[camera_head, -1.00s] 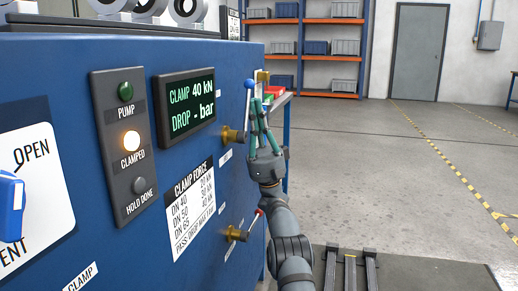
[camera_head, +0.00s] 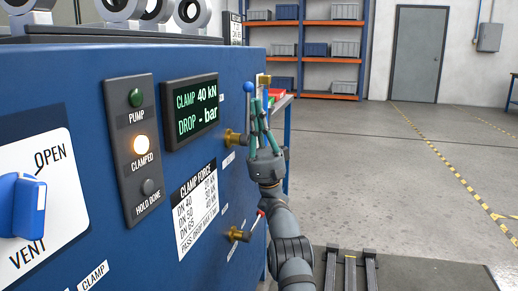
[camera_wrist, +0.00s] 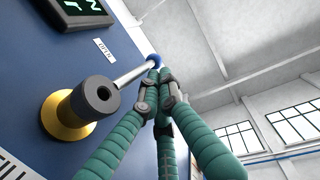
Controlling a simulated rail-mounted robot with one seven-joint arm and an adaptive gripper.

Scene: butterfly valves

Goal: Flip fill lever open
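The upper lever is a silver rod with a blue knob (camera_head: 249,87), standing upright from a brass valve (camera_head: 234,138) on the blue panel. In the wrist view the knob (camera_wrist: 153,61) shows just beyond my fingertips, and the rod runs from a dark hub (camera_wrist: 97,96) on the brass fitting (camera_wrist: 62,118). A small label sits beside it, too blurred to read surely. My gripper (camera_head: 257,103) has green fingers pointing up beside the lever. In the wrist view its tips (camera_wrist: 160,90) come together with nothing seen between them. Contact with the lever cannot be told.
A lower brass valve (camera_head: 238,234) has a red-tipped lever (camera_head: 261,213). A blue vent handle (camera_head: 20,205), a lamp panel (camera_head: 137,148) with CLAMPED lit, and a display (camera_head: 190,112) reading 40 kN are on the panel. Open floor (camera_head: 370,170) lies to the right.

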